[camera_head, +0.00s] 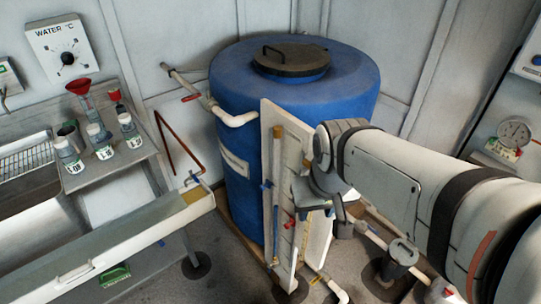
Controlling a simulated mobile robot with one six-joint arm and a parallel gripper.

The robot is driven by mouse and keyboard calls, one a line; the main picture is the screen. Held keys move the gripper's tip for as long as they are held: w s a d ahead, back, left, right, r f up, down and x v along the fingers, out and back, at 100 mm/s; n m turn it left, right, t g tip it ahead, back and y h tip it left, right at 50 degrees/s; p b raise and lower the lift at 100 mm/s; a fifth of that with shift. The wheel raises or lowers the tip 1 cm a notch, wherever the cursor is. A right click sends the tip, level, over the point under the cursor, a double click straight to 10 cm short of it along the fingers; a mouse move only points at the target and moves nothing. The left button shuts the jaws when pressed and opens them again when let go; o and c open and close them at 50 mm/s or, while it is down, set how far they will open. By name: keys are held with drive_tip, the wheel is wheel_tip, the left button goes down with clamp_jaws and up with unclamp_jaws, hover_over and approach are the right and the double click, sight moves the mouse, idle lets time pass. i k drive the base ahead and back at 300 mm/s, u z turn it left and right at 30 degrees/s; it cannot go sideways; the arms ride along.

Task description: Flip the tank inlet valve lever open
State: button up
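The blue tank (236,90) stands upright in the middle, with a dark handled lid (291,60) on top. A pipe with a white elbow (236,119) meets its upper left side. A red lever (190,98) sits on that pipe. Another red lever (290,222) shows on the pale upright panel (284,150) in front of the tank, just below and left of my gripper. No label shows which lever is the tank inlet valve. My gripper (318,205) is at the panel's right part, apart from the upper-left lever. Its fingers are partly hidden and their opening is unclear.
A bench (115,160) with several bottles and a sink stands at the left. A long trough (120,240) reaches toward the tank. Pipes and a grey canister (399,258) are low at the right. Some floor (225,280) is clear in front.

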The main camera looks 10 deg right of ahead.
sight(188, 98)
drive_tip(key=k, duration=0.7)
drive_tip(key=u, duration=0.45)
drive_tip(key=i, duration=0.9)
drive_tip(key=k, duration=1.35)
drive_tip(key=u, duration=0.4)
drive_tip(key=i, duration=1.9)
drive_tip(key=z, duration=0.3)
